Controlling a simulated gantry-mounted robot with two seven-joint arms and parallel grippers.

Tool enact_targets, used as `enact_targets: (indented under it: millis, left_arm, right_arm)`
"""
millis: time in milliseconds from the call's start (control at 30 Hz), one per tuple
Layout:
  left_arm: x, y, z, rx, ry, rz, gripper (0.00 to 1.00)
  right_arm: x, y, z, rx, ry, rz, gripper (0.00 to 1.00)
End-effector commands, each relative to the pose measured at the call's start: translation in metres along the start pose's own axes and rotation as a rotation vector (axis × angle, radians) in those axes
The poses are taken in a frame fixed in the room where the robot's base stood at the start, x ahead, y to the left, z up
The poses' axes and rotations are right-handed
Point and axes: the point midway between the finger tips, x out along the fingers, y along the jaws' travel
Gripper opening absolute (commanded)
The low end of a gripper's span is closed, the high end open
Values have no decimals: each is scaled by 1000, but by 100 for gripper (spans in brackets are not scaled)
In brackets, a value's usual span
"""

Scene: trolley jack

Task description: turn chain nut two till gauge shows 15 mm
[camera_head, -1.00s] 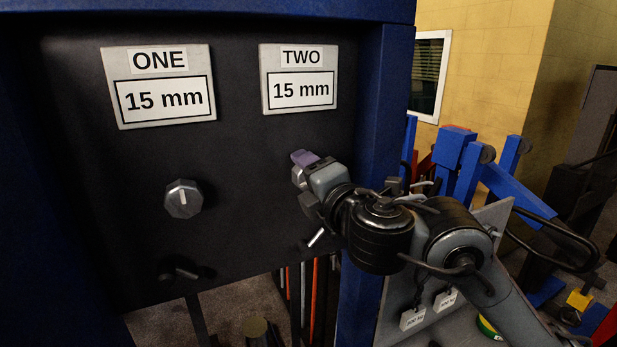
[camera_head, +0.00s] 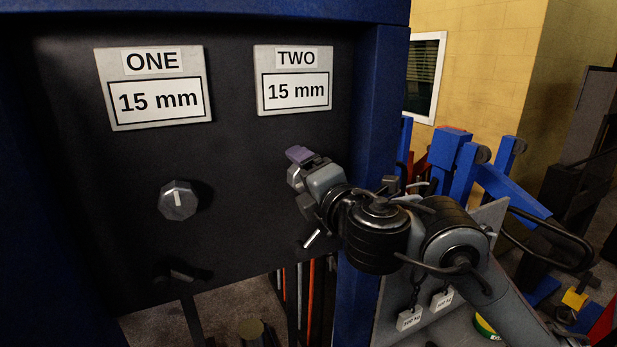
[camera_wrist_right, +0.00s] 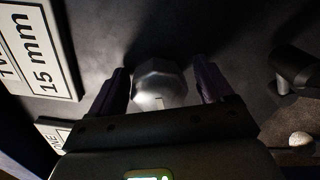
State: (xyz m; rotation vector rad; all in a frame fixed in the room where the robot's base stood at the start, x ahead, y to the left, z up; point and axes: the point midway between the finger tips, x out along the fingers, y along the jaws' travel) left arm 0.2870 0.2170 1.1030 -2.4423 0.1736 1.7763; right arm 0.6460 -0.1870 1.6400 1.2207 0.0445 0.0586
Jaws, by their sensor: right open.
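Chain nut two is a grey faceted nut. In the right wrist view the nut (camera_wrist_right: 158,82) sits between the two spread fingers of my right gripper (camera_wrist_right: 165,88), with a gap on each side. In the head view my right gripper (camera_head: 298,167) is at the dark panel below the gauge marked TWO, and mostly hides the nut. Gauge TWO (camera_head: 295,92) reads 15 mm. Gauge ONE (camera_head: 155,98) also reads 15 mm. Chain nut one (camera_head: 178,200) is at the left of the panel, with nothing touching it. My left gripper is not in view.
A dark handle (camera_head: 180,273) sticks out low on the panel (camera_head: 235,215). A blue post (camera_head: 373,120) stands right of the panel, close behind my right arm. Blue equipment (camera_head: 470,165) and hanging weights (camera_head: 410,318) are farther right.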

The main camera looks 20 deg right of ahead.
Motion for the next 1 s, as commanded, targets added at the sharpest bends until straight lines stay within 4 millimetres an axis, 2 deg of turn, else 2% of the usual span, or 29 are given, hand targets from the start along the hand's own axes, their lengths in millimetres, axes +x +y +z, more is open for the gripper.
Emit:
enact_targets:
  millis: [233, 400, 700, 1000]
  left_arm:
    - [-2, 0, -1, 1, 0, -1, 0]
    - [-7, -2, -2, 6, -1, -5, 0]
    - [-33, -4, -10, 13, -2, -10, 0]
    - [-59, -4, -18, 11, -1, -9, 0]
  right_arm:
    - [-10, 2, -2, 1, 6, 3, 80]
    - [-31, 3, -1, -1, 4, 4, 80]
    - [-74, 6, 1, 0, 3, 2, 80]
    - [-101, 3, 2, -2, -2, -1, 80]
